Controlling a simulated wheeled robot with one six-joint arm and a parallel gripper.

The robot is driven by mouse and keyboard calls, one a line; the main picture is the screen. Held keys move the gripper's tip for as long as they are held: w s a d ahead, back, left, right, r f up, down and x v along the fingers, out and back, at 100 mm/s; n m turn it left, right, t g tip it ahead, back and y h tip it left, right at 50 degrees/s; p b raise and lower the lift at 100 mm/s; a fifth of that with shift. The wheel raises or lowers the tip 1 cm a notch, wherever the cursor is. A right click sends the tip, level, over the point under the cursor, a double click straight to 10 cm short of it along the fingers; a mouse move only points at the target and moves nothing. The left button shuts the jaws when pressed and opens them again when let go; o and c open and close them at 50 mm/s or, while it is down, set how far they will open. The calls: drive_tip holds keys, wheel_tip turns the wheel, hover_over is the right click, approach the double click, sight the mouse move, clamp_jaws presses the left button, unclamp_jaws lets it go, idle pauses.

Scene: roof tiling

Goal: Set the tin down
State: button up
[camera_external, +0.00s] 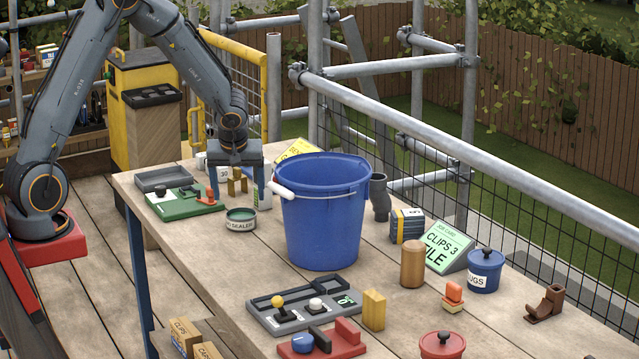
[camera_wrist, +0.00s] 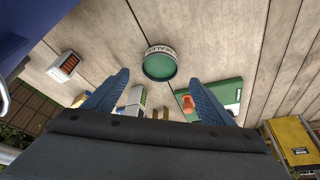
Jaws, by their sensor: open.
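The tin (camera_external: 240,219) is a short round can with a dark green top and a pale label ending in "SEALER". It stands upright on the wooden table (camera_external: 205,250), left of the blue bucket. In the wrist view the tin (camera_wrist: 160,65) lies just beyond and between my fingertips, with its green top facing the camera. My gripper (camera_external: 240,188) is open, with its two blue fingers spread apart, above and behind the tin in the external view. The fingers (camera_wrist: 159,76) show no contact with the tin, and nothing is held between them.
The blue bucket (camera_external: 322,220) stands close on the tin's right. A green board (camera_external: 180,205) with an orange piece lies to its left, and a grey tray (camera_external: 163,179) behind that. A grey switch panel (camera_external: 300,310) lies nearer the front. Bare table lies in front of the tin.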

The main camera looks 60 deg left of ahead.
drive_tip(key=shift+b+v, duration=0.3)
drive_tip(key=shift+v, duration=1.7)
drive_tip(key=s+d+f+m+h, duration=0.1)
drive_tip(key=s+d+m+h, duration=0.1)
drive_tip(key=s+d+m, duration=0.4)
drive_tip(key=s+d+f+m+g+h, duration=0.1)
drive_tip(key=s+d+f+m+h, duration=0.1)
drive_tip(key=s+d+m, duration=0.4)
drive_tip(key=s+d, duration=0.4)
drive_tip(key=s, duration=0.4)
drive_tip(key=shift+s+d+g, duration=0.2)
drive_tip(key=shift+g, duration=0.1)
